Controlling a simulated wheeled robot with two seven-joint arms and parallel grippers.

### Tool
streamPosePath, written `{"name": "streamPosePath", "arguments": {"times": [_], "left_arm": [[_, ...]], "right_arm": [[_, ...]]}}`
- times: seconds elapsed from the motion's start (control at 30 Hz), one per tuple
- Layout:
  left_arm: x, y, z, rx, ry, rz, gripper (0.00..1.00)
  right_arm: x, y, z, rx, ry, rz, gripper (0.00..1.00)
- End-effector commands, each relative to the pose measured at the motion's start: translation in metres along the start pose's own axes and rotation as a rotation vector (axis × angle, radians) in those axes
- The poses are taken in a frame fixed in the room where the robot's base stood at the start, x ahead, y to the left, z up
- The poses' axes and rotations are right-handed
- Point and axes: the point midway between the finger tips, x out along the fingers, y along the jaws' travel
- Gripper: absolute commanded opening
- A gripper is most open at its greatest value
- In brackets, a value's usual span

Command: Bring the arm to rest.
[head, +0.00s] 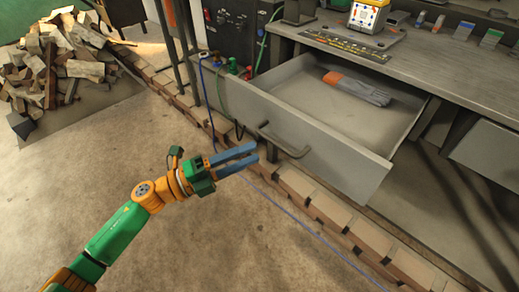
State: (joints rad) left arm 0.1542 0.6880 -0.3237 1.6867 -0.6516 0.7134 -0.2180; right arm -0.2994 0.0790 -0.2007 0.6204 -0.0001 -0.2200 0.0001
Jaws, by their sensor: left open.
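My left arm comes in from the lower left of the head view, in green and orange. My left gripper (250,156) is open, with two blue fingers pointing right and a gap between them. Nothing is between the fingers. Its tips are in front of the open drawer (314,159), near the drawer's dark handle (283,141) in the picture; whether they touch it I cannot tell, but they look apart. My right gripper is not in view.
The drawer stands pulled out under a grey workbench (445,63) and holds a grey and orange object (356,87). A row of bricks (333,211) and a blue cable (300,222) run along the floor. A wood pile (62,62) lies back left. Floor at left is clear.

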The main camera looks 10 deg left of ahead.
Motion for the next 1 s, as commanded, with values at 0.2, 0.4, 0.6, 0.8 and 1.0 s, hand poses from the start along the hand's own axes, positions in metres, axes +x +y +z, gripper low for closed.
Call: {"name": "streamPosePath", "arguments": {"times": [0.2, 0.4, 0.6, 0.8, 1.0], "left_arm": [[0.0, -0.001, 0.0, 0.0, 0.0, 0.0, 0.45], [-0.002, 0.006, 0.006, -0.032, -0.032, 0.002, 0.45], [-0.064, 0.135, 0.065, -0.534, -0.555, 0.089, 0.45], [-0.182, 0.301, 0.01, -1.065, -1.13, 0.288, 0.45], [-0.27, 0.385, -0.111, -1.402, -1.526, 0.499, 0.45]], "right_arm": [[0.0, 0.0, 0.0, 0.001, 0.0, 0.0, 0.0], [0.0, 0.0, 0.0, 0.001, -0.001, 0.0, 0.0], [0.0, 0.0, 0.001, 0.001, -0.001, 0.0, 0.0], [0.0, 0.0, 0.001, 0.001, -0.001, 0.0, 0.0], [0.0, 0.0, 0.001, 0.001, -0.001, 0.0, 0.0]]}}
